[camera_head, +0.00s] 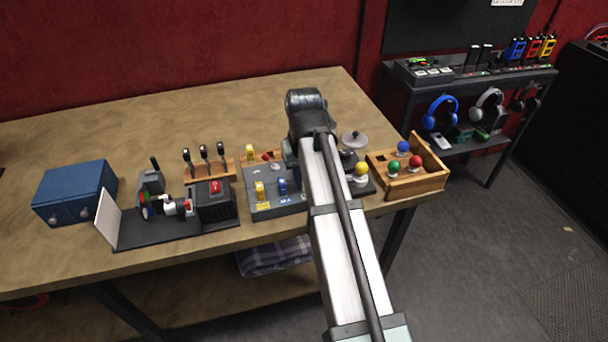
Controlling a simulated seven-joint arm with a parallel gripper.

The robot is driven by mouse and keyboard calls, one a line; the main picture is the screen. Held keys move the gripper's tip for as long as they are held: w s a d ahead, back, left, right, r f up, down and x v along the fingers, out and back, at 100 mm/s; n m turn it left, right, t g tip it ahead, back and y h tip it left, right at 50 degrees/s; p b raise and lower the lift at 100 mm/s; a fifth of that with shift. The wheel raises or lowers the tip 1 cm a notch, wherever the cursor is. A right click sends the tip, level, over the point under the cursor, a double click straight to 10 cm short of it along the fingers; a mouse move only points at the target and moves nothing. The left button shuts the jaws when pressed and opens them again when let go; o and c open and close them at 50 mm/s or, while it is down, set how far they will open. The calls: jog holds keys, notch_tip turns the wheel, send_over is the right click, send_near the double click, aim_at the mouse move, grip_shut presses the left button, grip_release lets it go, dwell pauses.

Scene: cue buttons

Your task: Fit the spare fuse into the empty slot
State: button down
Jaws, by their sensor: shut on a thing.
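A grey fuse block (262,211) sits near the front edge of the table, with a yellow fuse (260,190) and a blue fuse (282,186) standing in it. Labels show along its front. Its right part is hidden behind my arm, and I cannot make out an empty slot. A wooden rack behind it holds another yellow piece (250,152) and a red piece (267,156); I cannot tell which is the spare fuse. My arm reaches over the block from the front. My gripper is hidden behind the arm, with anything it holds.
Left of the block are a black device with a red switch (215,187), a lever rack (204,155) and a blue box (75,191). Right of my arm are a yellow knob (361,172) and a wooden tray (420,184) with coloured balls. The table's back left is clear.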

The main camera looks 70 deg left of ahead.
jog(key=c, duration=0.7)
grip_release()
jog(key=shift+c, duration=0.2)
jog(key=shift+r, duration=0.1)
jog(key=shift+r, duration=3.45)
